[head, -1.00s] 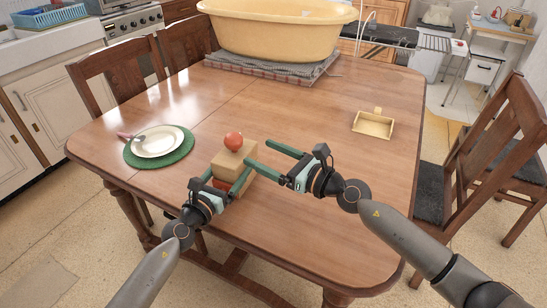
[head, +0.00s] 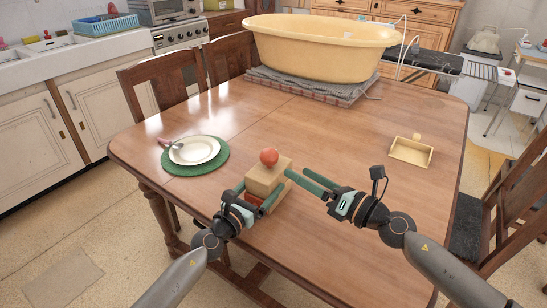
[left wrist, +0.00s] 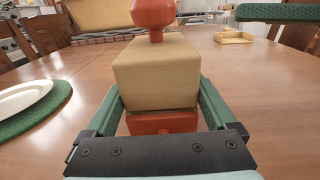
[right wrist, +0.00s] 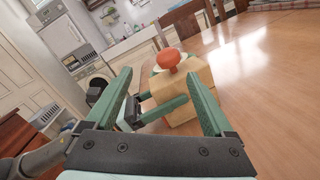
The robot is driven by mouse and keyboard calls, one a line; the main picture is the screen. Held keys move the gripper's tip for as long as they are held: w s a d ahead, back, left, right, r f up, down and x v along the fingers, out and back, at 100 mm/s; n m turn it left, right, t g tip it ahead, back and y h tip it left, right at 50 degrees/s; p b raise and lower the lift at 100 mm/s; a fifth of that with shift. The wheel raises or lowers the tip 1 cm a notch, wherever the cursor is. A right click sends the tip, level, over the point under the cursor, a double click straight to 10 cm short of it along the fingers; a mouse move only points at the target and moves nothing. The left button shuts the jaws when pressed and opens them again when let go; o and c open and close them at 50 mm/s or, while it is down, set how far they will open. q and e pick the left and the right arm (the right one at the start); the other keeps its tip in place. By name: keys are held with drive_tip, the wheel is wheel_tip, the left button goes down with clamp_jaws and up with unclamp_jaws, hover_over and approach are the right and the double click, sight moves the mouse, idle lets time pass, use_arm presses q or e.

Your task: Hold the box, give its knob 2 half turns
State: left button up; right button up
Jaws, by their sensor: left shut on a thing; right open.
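The wooden box (head: 265,182) stands upright on the table, with a round red knob (head: 269,157) on top and a red part (left wrist: 162,123) low on its front. My left gripper (head: 262,192) is shut on the box, one finger along each side, as the left wrist view (left wrist: 160,100) shows. My right gripper (head: 312,182) is open and empty, just right of the box. In the right wrist view the knob (right wrist: 168,59) and box (right wrist: 185,90) lie ahead, between and beyond the fingers (right wrist: 165,95). The box's far side is hidden.
A plate (head: 194,150) on a green mat (head: 222,160) lies left of the box. A small wooden tray (head: 411,152) lies to the right. A yellow tub (head: 320,50) stands on a folded cloth at the back. The table between is clear.

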sight(276, 159)
drive_tip(key=w+a+m, duration=0.2)
drive_tip(key=w+m, duration=0.1)
drive_tip(key=m, duration=0.7)
drive_tip(key=w+a+m, duration=0.3)
drive_tip(key=m, duration=0.7)
drive_tip(key=w+a+m, duration=0.2)
drive_tip(key=a+m, duration=0.1)
drive_tip(key=m, duration=0.7)
drive_tip(key=shift+w+f+h, duration=0.3)
drive_tip(key=shift+w+f, duration=0.05)
drive_tip(key=shift+w, duration=0.05)
